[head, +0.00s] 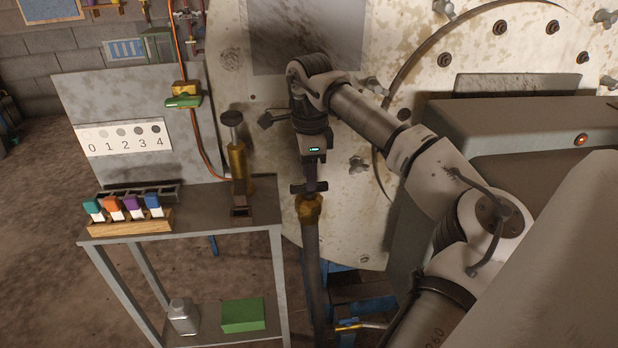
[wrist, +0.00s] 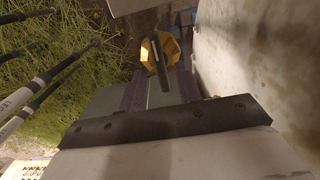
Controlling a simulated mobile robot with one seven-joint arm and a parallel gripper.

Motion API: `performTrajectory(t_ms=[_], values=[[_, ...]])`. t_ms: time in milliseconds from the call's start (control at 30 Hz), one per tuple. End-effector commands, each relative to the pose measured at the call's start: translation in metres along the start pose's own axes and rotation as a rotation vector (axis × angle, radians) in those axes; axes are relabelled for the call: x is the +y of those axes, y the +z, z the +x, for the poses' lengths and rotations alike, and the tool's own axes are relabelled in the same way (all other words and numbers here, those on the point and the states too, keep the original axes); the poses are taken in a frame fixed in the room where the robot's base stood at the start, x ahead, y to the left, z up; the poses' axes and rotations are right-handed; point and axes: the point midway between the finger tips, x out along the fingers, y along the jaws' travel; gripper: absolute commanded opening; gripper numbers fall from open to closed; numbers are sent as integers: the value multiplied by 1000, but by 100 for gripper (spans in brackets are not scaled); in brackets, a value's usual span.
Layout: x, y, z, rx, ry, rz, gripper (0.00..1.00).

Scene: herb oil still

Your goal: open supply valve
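A brass valve (head: 308,208) with a dark handle sits on top of an upright grey pipe, right of the metal stand. In the wrist view its faceted brass body (wrist: 150,50) and dark lever (wrist: 161,66) show ahead. My gripper (head: 311,183) points down just above the valve. In the wrist view the two purplish fingers of my gripper (wrist: 159,88) are apart, with the lever between them in the picture and gaps on both sides. I cannot tell whether either finger touches it.
A large pale, stained metal vessel (head: 235,60) stands close behind. The metal stand (head: 262,240) at left holds a brass cylinder (head: 237,165) and a wooden rack (head: 130,228) of coloured pieces. A green-handled fitting (head: 184,100) sits on a copper pipe. A yellow lever (head: 350,326) shows low down.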

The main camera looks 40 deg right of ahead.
Motion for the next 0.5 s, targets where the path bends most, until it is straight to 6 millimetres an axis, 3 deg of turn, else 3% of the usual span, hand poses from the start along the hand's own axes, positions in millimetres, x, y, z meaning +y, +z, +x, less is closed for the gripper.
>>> performTrajectory(t_ms=[200,500], values=[[0,0,17,0,0,0,34],[0,0,19,0,0,-1,33]])
